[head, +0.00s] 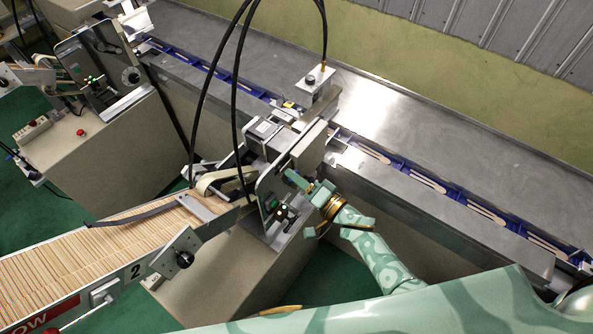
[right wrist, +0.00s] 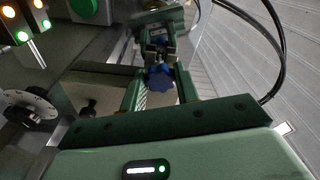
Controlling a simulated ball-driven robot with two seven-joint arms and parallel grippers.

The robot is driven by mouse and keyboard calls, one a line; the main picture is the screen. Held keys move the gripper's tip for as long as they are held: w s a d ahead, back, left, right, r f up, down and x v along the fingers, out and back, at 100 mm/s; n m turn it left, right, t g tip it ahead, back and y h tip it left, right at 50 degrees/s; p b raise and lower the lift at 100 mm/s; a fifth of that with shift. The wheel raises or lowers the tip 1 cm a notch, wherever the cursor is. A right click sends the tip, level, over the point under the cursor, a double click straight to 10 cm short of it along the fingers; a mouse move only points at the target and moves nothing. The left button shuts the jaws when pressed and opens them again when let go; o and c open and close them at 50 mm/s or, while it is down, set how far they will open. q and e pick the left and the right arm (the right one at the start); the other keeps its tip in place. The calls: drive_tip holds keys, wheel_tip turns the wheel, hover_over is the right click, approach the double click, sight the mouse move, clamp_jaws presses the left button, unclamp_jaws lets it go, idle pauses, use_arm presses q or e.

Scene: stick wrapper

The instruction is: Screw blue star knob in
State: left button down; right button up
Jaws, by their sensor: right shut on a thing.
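The blue star knob (right wrist: 161,84) shows in the right wrist view, between the two green fingers of my right gripper (right wrist: 160,92). The gripper is shut on it. Above the knob is a metal and green mount (right wrist: 157,38) of the machine. In the head view my right gripper (head: 308,188) reaches into the side of the feeder machine (head: 272,185) near its upright metal plate. The knob cannot be made out in the head view. My left gripper is not seen in either view.
A ramp of wooden sticks (head: 90,255) leads up to the machine from the lower left. A blue conveyor channel (head: 440,188) with sticks runs behind it along a steel table (head: 440,130). Black cables (head: 233,90) hang over the machine. Another feeder (head: 95,65) stands at upper left.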

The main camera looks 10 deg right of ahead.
drive_tip(key=m+p, duration=0.1)
drive_tip(key=m, duration=0.2)
drive_tip(key=m+p, duration=0.1)
drive_tip(key=m, duration=0.3)
drive_tip(key=m+g+p, duration=0.1)
drive_tip(key=m, duration=0.2)
drive_tip(key=shift+s+d+f+h, duration=0.15)
drive_tip(key=shift+d+f+h, duration=0.1)
drive_tip(key=shift+f+h, duration=0.15)
drive_tip(key=o, duration=0.8)
drive_tip(key=shift+w+r, duration=0.1)
drive_tip(key=shift+w, duration=0.1)
